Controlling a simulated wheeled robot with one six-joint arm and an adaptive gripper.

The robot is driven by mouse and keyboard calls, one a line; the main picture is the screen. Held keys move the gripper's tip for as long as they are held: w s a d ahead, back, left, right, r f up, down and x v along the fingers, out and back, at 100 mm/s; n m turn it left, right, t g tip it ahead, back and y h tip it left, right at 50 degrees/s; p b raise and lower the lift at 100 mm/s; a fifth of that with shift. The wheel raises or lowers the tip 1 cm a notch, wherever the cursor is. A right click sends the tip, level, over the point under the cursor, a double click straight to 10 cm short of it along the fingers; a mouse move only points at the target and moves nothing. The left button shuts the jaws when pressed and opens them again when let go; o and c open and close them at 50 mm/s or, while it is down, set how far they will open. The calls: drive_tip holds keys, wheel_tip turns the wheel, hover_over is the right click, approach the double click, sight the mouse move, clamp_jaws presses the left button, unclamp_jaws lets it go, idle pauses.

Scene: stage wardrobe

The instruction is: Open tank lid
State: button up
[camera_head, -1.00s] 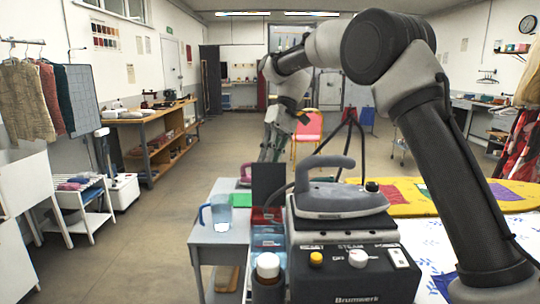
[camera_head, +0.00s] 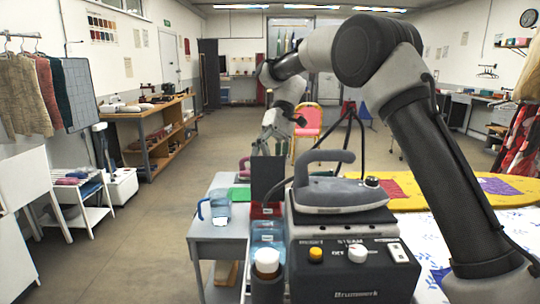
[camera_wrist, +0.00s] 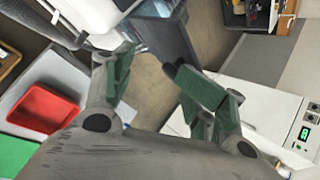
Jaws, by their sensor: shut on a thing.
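The steam station (camera_head: 346,272) stands at the front of the table with a clear bluish tank (camera_head: 267,236) on its left side. A dark flat panel, apparently the tank lid (camera_head: 267,180), stands upright above the tank's back. In the wrist view a dark panel (camera_wrist: 165,38) shows at the top, by the fingers. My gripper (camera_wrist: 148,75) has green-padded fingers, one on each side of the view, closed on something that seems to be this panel. The contact is not clear. In the head view my gripper (camera_head: 264,148) is just behind the panel's top edge.
A grey iron (camera_head: 338,193) rests on the station, with a hose behind it. A blue jug (camera_head: 215,208) stands left of the tank. A red tray (camera_wrist: 45,108) and a green one (camera_wrist: 15,155) show in the wrist view. An ironing board (camera_head: 480,190) is right.

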drive_tip(key=shift+d, duration=0.2)
drive_tip(key=v, duration=0.7)
drive_tip(key=shift+r, duration=0.3)
drive_tip(key=shift+w, duration=0.15)
drive_tip(key=s+d+r+m+t, duration=0.2)
drive_tip(key=s+d+r+t, duration=0.1)
drive_tip(key=s+d, duration=0.5)
drive_tip(key=s+d+r+m+t, duration=0.3)
drive_tip(key=s+d, duration=0.3)
drive_tip(key=d, duration=0.4)
drive_tip(key=s+d+f+m+t+h, duration=0.1)
drive_tip(key=s+d+f+t, duration=0.1)
drive_tip(key=s+d+f, duration=0.3)
drive_tip(key=s+d+f+m+t+h, duration=0.1)
drive_tip(key=s+d+f, duration=0.4)
drive_tip(key=s, duration=0.8)
drive_tip(key=d+t+h, duration=0.1)
drive_tip(key=d+t, duration=0.1)
drive_tip(key=d, duration=0.1)
drive_tip(key=shift+d+f+h, duration=0.15)
drive_tip(key=shift+d+h, duration=0.1)
drive_tip(key=shift+h, duration=0.05)
drive_tip(key=shift+s+d+f+t, duration=0.1)
drive_tip(key=shift+s+f+t, duration=0.05)
drive_tip(key=shift+f+t, duration=0.15)
drive_tip(key=shift+c, duration=0.5)
